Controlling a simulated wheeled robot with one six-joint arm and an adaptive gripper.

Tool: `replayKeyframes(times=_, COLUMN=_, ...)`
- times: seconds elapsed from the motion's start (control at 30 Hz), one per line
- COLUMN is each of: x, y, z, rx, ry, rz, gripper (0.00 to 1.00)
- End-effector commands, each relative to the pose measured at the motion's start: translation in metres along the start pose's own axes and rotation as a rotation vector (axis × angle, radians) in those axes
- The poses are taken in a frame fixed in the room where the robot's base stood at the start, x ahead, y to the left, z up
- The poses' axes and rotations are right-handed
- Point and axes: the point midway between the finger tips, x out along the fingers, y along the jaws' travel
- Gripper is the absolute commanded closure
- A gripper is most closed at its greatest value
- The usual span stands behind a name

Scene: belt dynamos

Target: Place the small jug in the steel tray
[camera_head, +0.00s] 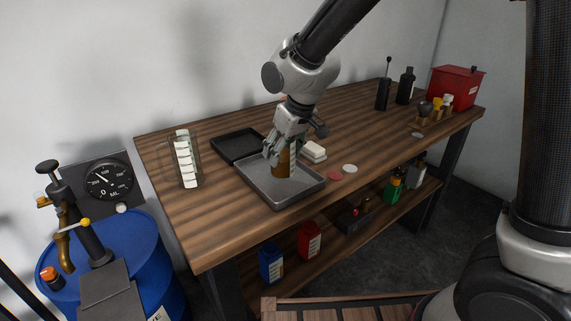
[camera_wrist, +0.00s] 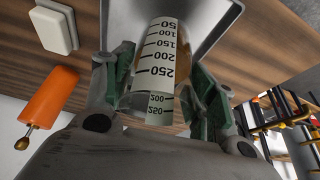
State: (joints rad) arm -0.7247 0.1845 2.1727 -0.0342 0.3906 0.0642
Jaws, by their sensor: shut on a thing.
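The small jug (camera_head: 282,164) has a white printed scale and what looks like amber contents. My gripper (camera_head: 279,152) is shut on it, with the fingers on its two sides. In the wrist view the jug (camera_wrist: 160,58) sits between the green-padded fingers of my gripper (camera_wrist: 162,75). The steel tray (camera_head: 272,190) lies on the wooden bench. The jug appears upright over the tray floor; I cannot tell whether its base touches it. The tray also shows behind the jug in the wrist view (camera_wrist: 208,16).
A larger clear jug (camera_head: 186,162) stands left on the bench (camera_head: 200,225). A black tray (camera_head: 238,143) lies behind the steel tray. White blocks (camera_head: 314,151), a red disc (camera_head: 334,176) and a pale disc (camera_head: 350,169) lie to its right. Bottles and a red box (camera_head: 455,86) stand far right.

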Motion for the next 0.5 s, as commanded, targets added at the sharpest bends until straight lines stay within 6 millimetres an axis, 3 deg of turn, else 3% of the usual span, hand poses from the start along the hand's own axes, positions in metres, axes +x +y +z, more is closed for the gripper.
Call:
replayKeyframes(times=0.3, x=0.037, y=0.000, z=0.016, rx=0.000, ry=-0.001, rz=0.000, gripper=0.83)
replayKeyframes(times=0.5, x=0.038, y=0.000, z=0.016, rx=0.000, ry=0.002, rz=0.000, gripper=0.83)
